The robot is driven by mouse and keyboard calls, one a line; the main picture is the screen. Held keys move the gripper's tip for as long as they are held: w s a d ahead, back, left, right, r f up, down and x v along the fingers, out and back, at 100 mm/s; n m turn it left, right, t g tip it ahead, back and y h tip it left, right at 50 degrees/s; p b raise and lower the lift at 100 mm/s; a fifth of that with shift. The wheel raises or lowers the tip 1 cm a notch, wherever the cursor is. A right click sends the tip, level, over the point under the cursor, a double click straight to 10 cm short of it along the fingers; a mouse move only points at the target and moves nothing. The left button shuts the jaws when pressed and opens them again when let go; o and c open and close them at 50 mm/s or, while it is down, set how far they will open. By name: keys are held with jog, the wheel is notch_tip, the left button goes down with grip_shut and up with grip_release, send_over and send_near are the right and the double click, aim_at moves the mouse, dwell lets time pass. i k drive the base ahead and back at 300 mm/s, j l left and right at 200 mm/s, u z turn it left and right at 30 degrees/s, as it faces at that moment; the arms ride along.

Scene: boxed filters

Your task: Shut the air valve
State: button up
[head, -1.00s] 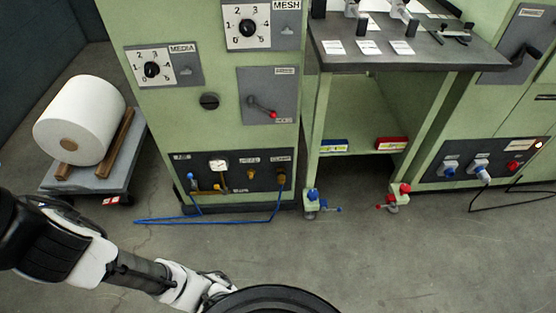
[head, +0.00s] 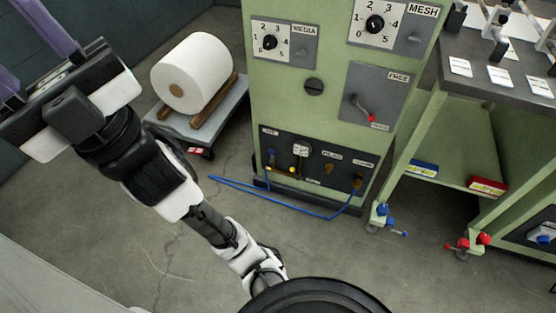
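The air valve (head: 271,156) is a small blue-handled fitting at the left end of the dark lower panel (head: 318,168) on the green machine, under a small label. Its handle is too small to read exactly. A brass fitting and a round gauge (head: 301,149) sit just right of it. My gripper (head: 16,52) is at the upper left edge of the head view, well away from the valve. Its two purple fingers stand wide apart with nothing seen between them; their tips are cut off by the frame.
A white roll (head: 193,72) lies on a low cart (head: 208,125) between my arm and the machine. A blue hose (head: 290,205) loops on the floor before the panel. A worktable (head: 500,75) stands at the right. The floor before the machine is otherwise clear.

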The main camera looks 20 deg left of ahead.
aim_at(273, 158)
jog(key=i+j, duration=0.2)
jog(key=i, duration=0.2)
jog(key=i+j, duration=0.25)
jog(key=i, duration=0.2)
jog(key=u, duration=0.05)
